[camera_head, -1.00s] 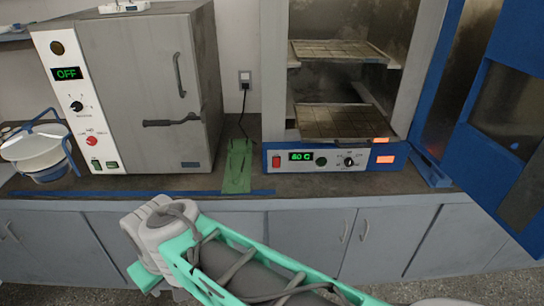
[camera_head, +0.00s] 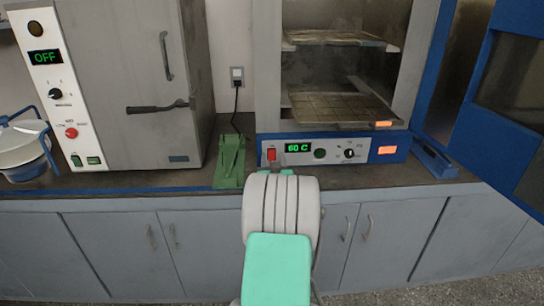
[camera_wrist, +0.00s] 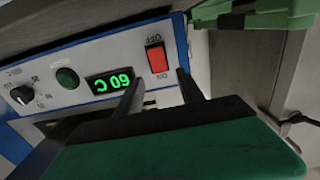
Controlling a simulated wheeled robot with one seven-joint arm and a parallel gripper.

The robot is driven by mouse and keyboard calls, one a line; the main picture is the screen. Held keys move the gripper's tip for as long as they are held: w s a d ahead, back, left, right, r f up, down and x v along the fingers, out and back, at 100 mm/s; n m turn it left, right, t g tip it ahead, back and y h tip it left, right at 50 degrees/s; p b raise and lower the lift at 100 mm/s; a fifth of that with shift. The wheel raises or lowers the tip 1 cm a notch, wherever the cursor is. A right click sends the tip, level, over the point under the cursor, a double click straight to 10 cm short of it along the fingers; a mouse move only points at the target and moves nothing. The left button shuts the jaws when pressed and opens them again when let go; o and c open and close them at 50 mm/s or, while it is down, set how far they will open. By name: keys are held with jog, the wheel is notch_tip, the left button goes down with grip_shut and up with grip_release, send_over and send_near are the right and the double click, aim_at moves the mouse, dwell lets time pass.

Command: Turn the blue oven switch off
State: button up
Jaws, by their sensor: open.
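The blue oven (camera_head: 388,158) stands on the counter with its door open and its display (camera_head: 299,148) lit green at "60 C". Its red rocker switch (camera_head: 271,154) is at the left end of the white panel. In the wrist view the red switch (camera_wrist: 157,57) is seen upside down, between OFF and ON labels; which side is pressed I cannot tell. My gripper (camera_wrist: 160,79) is open and empty, its two dark fingers pointing at the panel around the switch. Whether they touch it is unclear. In the head view my wrist hides most of the gripper.
A grey oven (camera_head: 145,90) showing "OFF" stands to the left, with a white bowl (camera_head: 18,148) beside it. A green object (camera_head: 230,160) lies on the counter near the switch. The blue open door (camera_head: 505,120) stands to the right.

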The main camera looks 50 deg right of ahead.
aim_at(272, 150)
jog(key=x, duration=0.3)
jog(key=shift+w+d, duration=0.1)
jog(key=shift+w, duration=0.05)
jog(key=shift+c, duration=0.3)
grip_shut()
